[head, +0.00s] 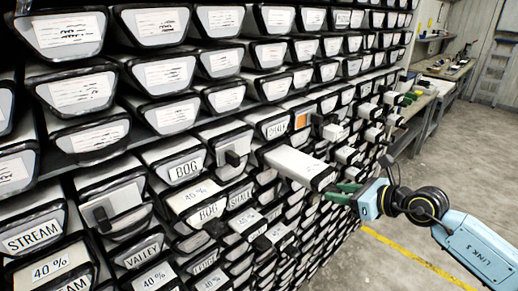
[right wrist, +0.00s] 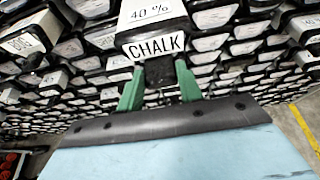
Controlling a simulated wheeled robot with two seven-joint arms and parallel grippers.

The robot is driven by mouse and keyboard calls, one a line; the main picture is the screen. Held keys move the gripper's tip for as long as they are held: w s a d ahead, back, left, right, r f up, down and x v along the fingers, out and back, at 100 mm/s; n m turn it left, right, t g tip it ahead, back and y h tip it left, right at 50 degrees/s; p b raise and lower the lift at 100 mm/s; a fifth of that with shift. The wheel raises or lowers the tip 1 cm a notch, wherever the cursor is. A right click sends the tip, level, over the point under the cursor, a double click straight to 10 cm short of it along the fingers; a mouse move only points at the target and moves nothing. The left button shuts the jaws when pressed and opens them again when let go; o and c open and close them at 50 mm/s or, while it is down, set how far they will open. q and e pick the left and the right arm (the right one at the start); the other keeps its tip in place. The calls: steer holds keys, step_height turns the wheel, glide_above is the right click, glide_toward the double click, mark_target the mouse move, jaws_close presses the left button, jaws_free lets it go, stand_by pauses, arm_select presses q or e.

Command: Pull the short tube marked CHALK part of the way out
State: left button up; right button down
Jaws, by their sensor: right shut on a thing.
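The CHALK tube (right wrist: 155,46) shows in the right wrist view, with a white label on its dark-rimmed end and "40 %" on its top face. In the head view a pale tube (head: 295,163) sticks well out of the rack and ends at my right gripper (head: 343,191); its end label is turned away there. In the right wrist view my right gripper (right wrist: 158,80) has its green fingers shut on the dark handle below the CHALK label. The tube's inner end is hidden in the rack. My left gripper is not in view.
The rack wall is packed with labelled tubes, such as BOG (head: 185,169), VALLEY (head: 142,257) and STREAM (head: 33,238). Several neighbours also stick out. One tube carries an orange label (head: 301,120). Open floor (head: 440,210) with a yellow line lies to the right, and a workbench (head: 448,70) stands behind.

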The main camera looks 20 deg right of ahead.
steer(key=shift+r, duration=0.15)
steer(key=c, duration=0.9)
jaws_free()
